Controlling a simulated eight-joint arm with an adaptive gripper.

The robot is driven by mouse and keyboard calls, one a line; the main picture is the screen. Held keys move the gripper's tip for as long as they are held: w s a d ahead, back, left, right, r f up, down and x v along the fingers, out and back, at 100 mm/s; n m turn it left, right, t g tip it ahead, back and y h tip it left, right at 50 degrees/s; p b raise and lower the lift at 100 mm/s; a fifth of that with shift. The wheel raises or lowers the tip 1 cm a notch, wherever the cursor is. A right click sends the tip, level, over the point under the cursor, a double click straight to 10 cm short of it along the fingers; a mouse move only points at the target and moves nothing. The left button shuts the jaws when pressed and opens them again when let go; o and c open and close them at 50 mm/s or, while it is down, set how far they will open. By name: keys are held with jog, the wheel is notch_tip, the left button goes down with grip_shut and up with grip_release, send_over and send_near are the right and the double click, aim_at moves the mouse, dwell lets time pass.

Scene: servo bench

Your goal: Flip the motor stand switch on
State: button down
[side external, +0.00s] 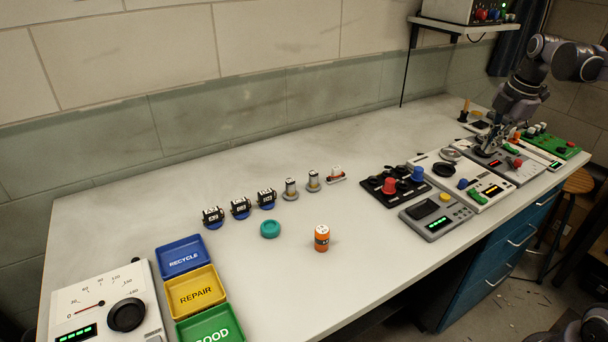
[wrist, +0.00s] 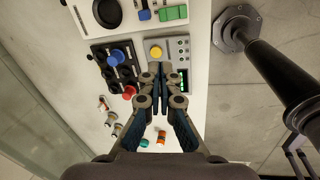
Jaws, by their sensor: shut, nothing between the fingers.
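My gripper (side external: 487,150) is at the far right end of the bench, low over a grey unit (side external: 525,176) with a red display and a red-topped control. In the wrist view, my gripper (wrist: 157,70) has its fingertips together, with nothing between them. Beside it is a white unit (side external: 474,199) with a black disc (side external: 443,170), a blue control (side external: 463,184) and a green part (side external: 491,190). No readable label shows which unit is the motor stand, and I cannot tell its switch or the switch's position. The arm partly hides the grey unit.
A black panel (side external: 376,194) with red and blue knobs and a grey box (side external: 433,230) with a yellow button stand to the left. A green board (side external: 565,148) lies to the right. Trays, small motors and an orange cylinder (side external: 322,238) are far left. The bench middle is mostly clear.

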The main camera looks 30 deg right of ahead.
aim_at(473, 191)
jog(key=d+n, duration=0.1)
jog(key=d, duration=0.1)
jog(key=d+n, duration=0.1)
jog(key=d, duration=0.1)
jog(key=shift+s+f+g, duration=0.1)
jog(key=shift+s+g, duration=0.1)
jog(key=shift+g, duration=0.1)
jog(key=shift+f, duration=0.1)
jog(key=f, duration=0.4)
jog(key=w+f, duration=0.1)
jog(key=f, duration=0.4)
jog(key=w+f, duration=0.1)
jog(key=f, duration=0.3)
jog(key=shift+a+f, duration=0.1)
jog(key=shift+f, duration=0.25)
jog(key=shift+w+f+g, duration=0.2)
jog(key=shift+f+g, duration=0.15)
jog(key=shift+g, duration=0.15)
jog(key=shift+s, duration=0.2)
